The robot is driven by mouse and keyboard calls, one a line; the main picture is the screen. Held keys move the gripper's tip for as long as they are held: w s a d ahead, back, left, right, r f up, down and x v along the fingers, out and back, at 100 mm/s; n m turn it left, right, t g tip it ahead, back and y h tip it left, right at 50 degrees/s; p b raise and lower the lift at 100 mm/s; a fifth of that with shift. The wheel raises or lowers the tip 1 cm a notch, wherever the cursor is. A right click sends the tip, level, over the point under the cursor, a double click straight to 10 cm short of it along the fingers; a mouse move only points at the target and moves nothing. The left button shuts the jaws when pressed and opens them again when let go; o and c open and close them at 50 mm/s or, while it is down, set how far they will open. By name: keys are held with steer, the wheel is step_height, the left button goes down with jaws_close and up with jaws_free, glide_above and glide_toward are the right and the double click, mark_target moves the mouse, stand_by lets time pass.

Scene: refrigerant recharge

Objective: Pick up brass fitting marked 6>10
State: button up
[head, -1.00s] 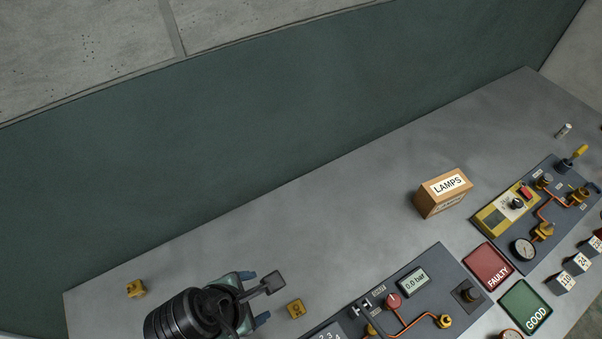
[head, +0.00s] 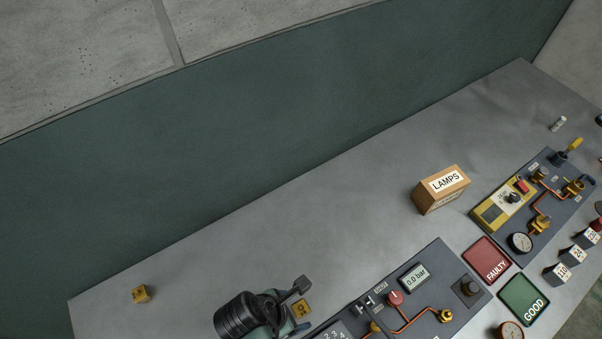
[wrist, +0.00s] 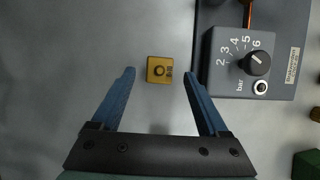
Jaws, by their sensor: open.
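A square brass fitting (wrist: 160,70) with a dark round hole and a small marking lies on the grey bench. In the wrist view it sits between the fingertips of my gripper (wrist: 159,73), with a gap on each side. The marking is too small to read surely. The same fitting shows in the head view (head: 302,309), partly hidden by my arm. A second brass fitting (head: 141,293) lies at the bench's left end; its marking cannot be read. My gripper is open and empty, its blue fingers pointing toward the nearer fitting.
A dark panel with a pressure dial (wrist: 256,64) stands close right of the fitting. The head view shows a gauge panel (head: 440,262), red FAULTY tray (head: 487,247), green GOOD tray (head: 521,288), LAMPS box (head: 440,188) and yellow tester (head: 503,205).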

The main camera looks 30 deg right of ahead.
steer(key=shift+x, duration=1.1)
jaws_close()
